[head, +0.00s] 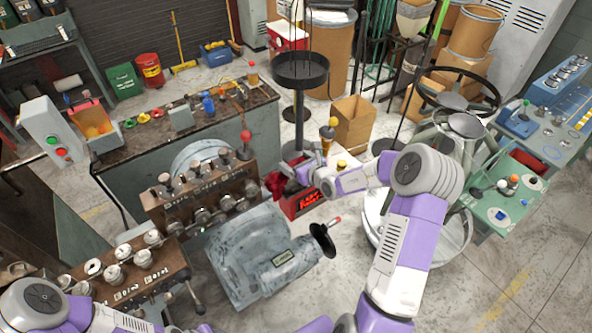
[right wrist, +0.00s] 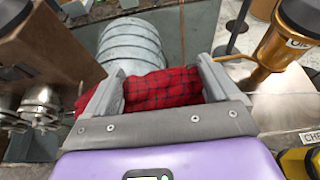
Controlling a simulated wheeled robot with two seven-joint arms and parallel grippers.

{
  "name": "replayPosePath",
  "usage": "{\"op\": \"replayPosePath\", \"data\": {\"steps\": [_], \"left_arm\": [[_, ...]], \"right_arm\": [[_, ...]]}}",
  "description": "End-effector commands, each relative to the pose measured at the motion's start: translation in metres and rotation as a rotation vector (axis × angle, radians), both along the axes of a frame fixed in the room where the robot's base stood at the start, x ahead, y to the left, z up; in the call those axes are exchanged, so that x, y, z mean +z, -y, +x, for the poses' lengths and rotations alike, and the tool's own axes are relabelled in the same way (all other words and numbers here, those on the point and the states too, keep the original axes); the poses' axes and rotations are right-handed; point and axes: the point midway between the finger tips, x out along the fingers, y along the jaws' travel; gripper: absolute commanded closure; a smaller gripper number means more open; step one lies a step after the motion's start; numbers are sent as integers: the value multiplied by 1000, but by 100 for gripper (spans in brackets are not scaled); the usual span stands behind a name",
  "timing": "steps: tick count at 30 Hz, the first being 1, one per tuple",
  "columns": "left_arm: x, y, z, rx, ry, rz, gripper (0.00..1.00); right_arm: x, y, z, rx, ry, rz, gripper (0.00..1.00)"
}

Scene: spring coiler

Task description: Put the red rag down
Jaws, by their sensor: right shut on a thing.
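The red rag (right wrist: 165,88) is a red cloth with a dark check pattern. It fills the space between the two fingers of my right gripper (right wrist: 162,92) in the right wrist view, and the gripper is shut on it. In the head view my right gripper (head: 312,174) is near the middle, and a part of the rag (head: 274,184) shows as a dark red patch to its left. My left arm shows at the bottom left of the head view, but its gripper is not in view.
A red box (head: 302,202) stands just below my right gripper. The grey coiler machine (head: 268,260) is to its lower left. An amber oil can (right wrist: 285,38) stands close on the right in the right wrist view. A workbench (head: 150,150) with small items is at the left.

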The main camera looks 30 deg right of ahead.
Motion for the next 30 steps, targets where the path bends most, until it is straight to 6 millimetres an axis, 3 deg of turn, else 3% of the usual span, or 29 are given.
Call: {"op": "replayPosePath", "data": {"steps": [9,22,23,24,30], "left_arm": [[2,0,0,0,1,0,57],[-2,0,0,0,1,0,57],[-1,0,0,0,1,0,57],[-1,0,0,0,1,0,57],[0,0,0,0,1,0,57]], "right_arm": [[-40,0,0,-1,-1,3,40],[-46,-1,0,0,1,-1,40],[-45,0,0,0,1,0,7],[-45,0,0,0,1,0,1],[-45,0,0,0,0,0,0]]}}
